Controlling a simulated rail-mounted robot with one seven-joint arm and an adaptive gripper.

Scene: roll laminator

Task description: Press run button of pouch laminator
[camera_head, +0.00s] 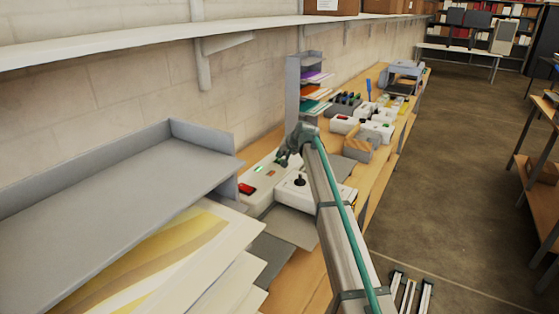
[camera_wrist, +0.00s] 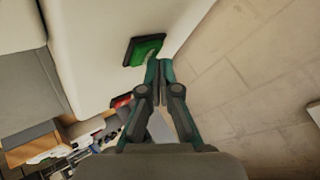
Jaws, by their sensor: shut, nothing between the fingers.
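The white pouch laminator (camera_head: 258,187) stands on the wooden bench by the wall, with a small green part (camera_head: 258,169) and a red part (camera_head: 245,188) on top. In the wrist view, its pale body (camera_wrist: 95,45) carries a green button (camera_wrist: 146,48) in a dark frame. A red button (camera_wrist: 121,101) lies lower, partly hidden by my gripper. My gripper (camera_head: 284,157) is shut and empty over the laminator's far end. In the wrist view, its fingertips (camera_wrist: 159,62) are at the green button's lower right edge; I cannot tell whether they touch.
A white box with a black knob (camera_head: 299,181) stands right of the laminator. A grey tray (camera_head: 120,185) and paper sheets (camera_head: 150,255) are at the near left. An organiser (camera_head: 293,90) and several small devices stand farther along the bench. The wall (camera_wrist: 250,70) is close on the right in the wrist view.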

